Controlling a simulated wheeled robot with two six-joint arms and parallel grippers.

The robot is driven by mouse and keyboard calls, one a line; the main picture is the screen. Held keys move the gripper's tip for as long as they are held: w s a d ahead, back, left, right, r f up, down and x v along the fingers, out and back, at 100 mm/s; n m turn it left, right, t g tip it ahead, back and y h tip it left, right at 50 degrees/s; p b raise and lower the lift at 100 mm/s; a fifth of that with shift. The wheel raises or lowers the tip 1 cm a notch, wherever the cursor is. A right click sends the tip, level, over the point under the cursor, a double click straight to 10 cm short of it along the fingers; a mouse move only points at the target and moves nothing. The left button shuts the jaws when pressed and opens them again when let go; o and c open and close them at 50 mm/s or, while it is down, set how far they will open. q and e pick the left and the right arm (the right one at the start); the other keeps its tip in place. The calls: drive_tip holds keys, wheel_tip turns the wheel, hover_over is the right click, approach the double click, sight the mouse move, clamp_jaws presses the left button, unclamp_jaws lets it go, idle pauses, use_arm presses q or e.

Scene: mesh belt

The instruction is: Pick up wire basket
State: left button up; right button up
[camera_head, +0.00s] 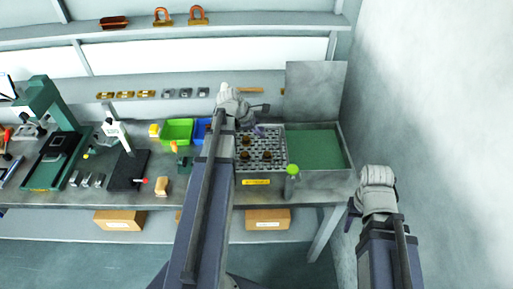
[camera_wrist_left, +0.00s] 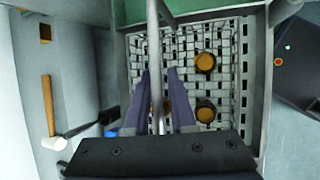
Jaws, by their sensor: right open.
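The wire basket (camera_head: 275,143) is a grey mesh tray sunk in the left bay of a metal tank, with several round brass parts inside. Its mesh also fills the middle of the left wrist view (camera_wrist_left: 228,85). My left gripper (camera_head: 259,131) is over the basket. In the left wrist view its two dark fingers (camera_wrist_left: 158,72) are apart, with a grey bar (camera_wrist_left: 154,30), seemingly the basket's handle, running between them. Gaps show beside the bar; contact cannot be told. My right gripper (camera_head: 352,212) is open and empty, right of the bench front.
A green-floored bay (camera_head: 315,150) adjoins the basket, with a raised lid (camera_head: 315,92) behind. A green knob (camera_head: 292,170) stands at the front edge. Green (camera_head: 177,132) and blue bins sit left. A mallet (camera_wrist_left: 47,105) lies behind the tank. A wall bounds the right.

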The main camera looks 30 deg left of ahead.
use_arm(q)
clamp_jaws()
idle(1.0)
